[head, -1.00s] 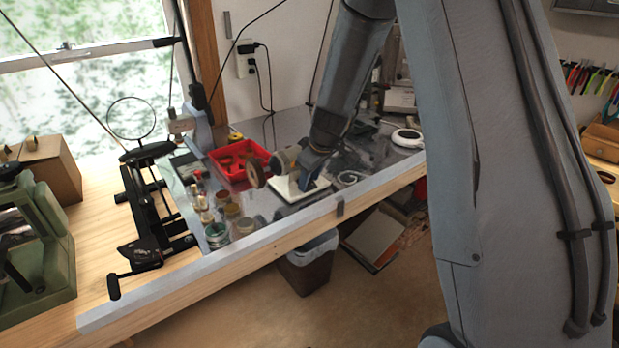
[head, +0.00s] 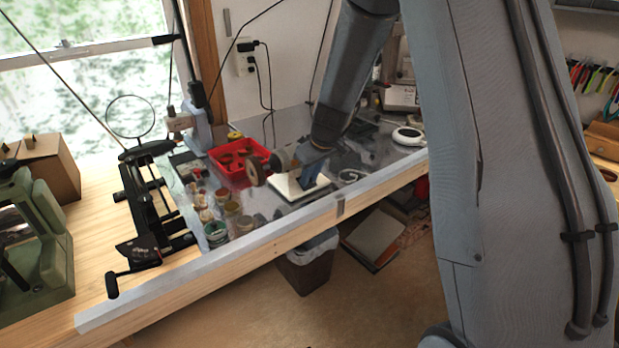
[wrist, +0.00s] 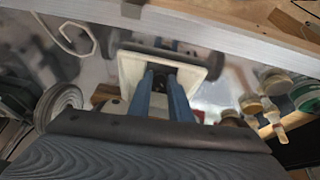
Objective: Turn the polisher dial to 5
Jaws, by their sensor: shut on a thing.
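The polisher stands on the dark bench top. It has a pale square base (head: 288,188) and a brown buffing wheel (head: 255,172). In the wrist view the pale base (wrist: 133,72) is in front of my gripper, and a dark bar with round wheels (wrist: 205,62) crosses beyond it. My gripper (head: 309,184) points down at the base. Its two blue fingers (wrist: 160,82) are close together, shut on the small dark dial (wrist: 159,69) at the base. The fingers hide most of the dial, and I cannot read its numbers.
A red tray (head: 240,166) stands behind the polisher. Several small jars (head: 232,212) stand to its left, near the bench's front edge. A white ring-shaped thing (head: 408,136) lies to the right. A black clamp-like tool (head: 155,215) is farther left.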

